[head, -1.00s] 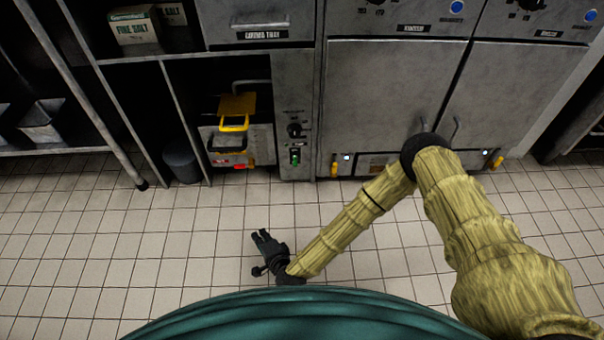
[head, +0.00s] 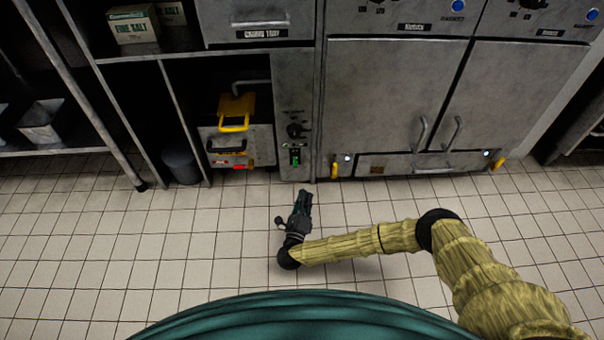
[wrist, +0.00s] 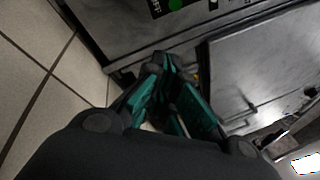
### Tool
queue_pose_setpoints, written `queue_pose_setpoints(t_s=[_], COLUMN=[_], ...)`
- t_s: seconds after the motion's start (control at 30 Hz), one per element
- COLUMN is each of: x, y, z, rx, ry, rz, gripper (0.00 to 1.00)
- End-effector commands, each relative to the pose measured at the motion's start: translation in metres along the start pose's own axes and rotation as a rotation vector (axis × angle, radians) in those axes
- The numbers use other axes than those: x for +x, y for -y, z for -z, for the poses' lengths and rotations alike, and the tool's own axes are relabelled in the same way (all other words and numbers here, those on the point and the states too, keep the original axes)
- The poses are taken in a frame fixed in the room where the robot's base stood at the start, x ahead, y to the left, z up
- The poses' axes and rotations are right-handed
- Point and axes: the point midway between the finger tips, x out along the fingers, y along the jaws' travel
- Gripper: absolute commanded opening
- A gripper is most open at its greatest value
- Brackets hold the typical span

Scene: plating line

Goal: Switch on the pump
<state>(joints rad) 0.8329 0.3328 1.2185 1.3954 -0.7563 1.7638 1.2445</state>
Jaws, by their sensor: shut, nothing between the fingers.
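A narrow grey control panel (head: 292,100) stands left of the large metal doors in the head view. It carries a black rotary knob (head: 295,130) and, below it, a small switch with green on it (head: 295,156). I cannot read its position. My gripper (head: 304,192) is shut and empty, low in front of the panel's foot and apart from the switch. In the wrist view my gripper (wrist: 165,62) points at the lower cabinet front, and part of a green round spot (wrist: 176,4) beside a dark label shows at the top edge.
Left of the panel, an open bay holds a metal unit with a yellow handle (head: 233,122) and a red-tipped part (head: 242,166). Yellow levers (head: 335,168) stick out under the doors. A grey bin (head: 181,165) stands further left. The tiled floor (head: 150,230) is clear.

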Motion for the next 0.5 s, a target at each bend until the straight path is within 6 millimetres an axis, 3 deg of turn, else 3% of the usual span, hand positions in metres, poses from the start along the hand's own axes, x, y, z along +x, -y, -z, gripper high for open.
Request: queue_pose_setpoints(t_s=[0.27,0.5], x=[0.007,0.040], y=[-0.001,-0.003], z=[0.001,0.002], rx=[-0.001,-0.001], ry=[0.001,0.000], rz=[-0.001,0.000], gripper=[0.00,0.00])
